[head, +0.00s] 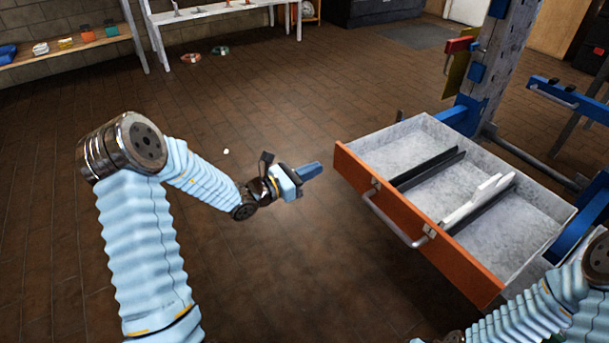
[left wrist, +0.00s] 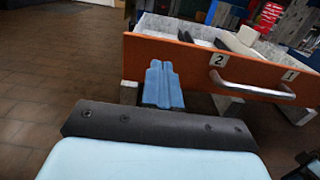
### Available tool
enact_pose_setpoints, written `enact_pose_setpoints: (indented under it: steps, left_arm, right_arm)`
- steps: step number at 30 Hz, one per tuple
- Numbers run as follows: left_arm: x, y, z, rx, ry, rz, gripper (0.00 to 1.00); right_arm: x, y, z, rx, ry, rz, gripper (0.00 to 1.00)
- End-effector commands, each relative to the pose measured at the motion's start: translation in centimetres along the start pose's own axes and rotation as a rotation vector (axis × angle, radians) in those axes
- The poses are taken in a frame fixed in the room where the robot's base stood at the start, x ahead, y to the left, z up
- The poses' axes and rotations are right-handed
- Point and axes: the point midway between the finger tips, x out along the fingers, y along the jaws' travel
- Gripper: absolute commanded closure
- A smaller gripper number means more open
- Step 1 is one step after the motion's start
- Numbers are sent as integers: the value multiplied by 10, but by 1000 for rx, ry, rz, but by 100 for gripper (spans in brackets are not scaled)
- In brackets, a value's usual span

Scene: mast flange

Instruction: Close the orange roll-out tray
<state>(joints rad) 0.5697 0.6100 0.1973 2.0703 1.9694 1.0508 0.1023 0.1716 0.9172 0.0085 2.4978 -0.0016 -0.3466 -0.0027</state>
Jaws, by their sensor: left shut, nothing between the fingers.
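The orange roll-out tray (head: 415,229) stands pulled out from the blue-and-grey mast frame, with an orange front, a bar handle (head: 396,224) and a pale grey inside. Its orange front also shows in the left wrist view (left wrist: 185,60), with number labels 2 and 1. My left gripper (head: 313,171) is shut and empty. It is just left of the front's left end and appears apart from it in the head view. In the left wrist view its blue fingers (left wrist: 162,85) point toward the left part of the front. My right arm shows at the lower right, but its gripper is not visible.
Dark dividers (head: 430,168) and white pieces (head: 478,199) are in the tray. The mast post (head: 490,75) and a blue rail (head: 568,93) stand behind and right. Benches (head: 70,52) line the back wall.

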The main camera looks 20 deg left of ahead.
Motion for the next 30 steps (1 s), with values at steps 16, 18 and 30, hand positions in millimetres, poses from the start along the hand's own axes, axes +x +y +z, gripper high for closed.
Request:
enact_pose_setpoints:
  steps: [16,18,30]
  left_arm:
    - [87,-1,-2,1,3,-3,100]
    - [89,-1,-1,1,2,-2,100]
    - [90,-1,-1,1,2,-2,100]
  right_arm:
    - [8,2,1,-1,-3,-2,57]
    - [8,2,1,-1,-3,-2,57]
    - [8,2,1,-1,-3,-2,57]
